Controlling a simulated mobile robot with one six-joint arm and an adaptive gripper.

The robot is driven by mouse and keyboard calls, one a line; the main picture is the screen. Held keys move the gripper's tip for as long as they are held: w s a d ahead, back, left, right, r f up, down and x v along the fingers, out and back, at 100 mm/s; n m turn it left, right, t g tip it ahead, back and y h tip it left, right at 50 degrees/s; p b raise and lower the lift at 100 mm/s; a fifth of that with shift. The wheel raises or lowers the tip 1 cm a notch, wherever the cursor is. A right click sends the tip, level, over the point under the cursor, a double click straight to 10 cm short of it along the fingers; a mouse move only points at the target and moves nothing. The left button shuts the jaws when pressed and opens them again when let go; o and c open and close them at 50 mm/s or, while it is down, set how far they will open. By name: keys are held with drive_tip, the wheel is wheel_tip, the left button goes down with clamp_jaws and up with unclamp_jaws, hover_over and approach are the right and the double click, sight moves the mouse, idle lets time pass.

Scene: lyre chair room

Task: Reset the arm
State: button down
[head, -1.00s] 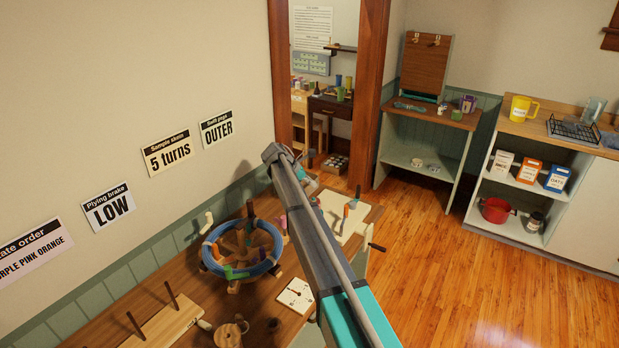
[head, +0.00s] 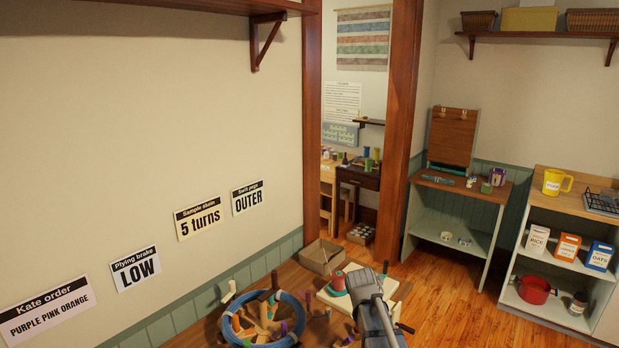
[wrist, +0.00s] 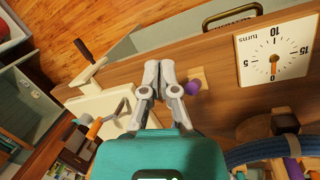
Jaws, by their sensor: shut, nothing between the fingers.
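My gripper (wrist: 160,75) is shut and empty in the wrist view, with its two fingertips together above the brown workbench (wrist: 205,52). A small purple knob (wrist: 192,88) on a light wooden piece is just right of the fingers; I cannot tell how far below them it lies. A white turns dial (wrist: 275,57) is at the upper right. In the head view my grey arm comes up from the bottom edge, right of the blue ring (head: 232,319); the gripper itself cannot be made out there. The ring also shows in the wrist view (wrist: 255,155).
A cream board (wrist: 98,108) with a crank is left of the fingers. In the head view, an open box (head: 321,258) stands at the bench's far end. Shelves (head: 572,240) stand at the right. Wooden floor (head: 445,285) is clear between.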

drive_tip(key=s+m+y, duration=0.2)
drive_tip(key=s+m, duration=0.3)
drive_tip(key=s, duration=0.7)
drive_tip(key=shift+s+a+f+m+y, duration=0.2)
drive_tip(key=shift+s+f+m+y, duration=0.1)
drive_tip(key=shift+s+m, duration=0.1)
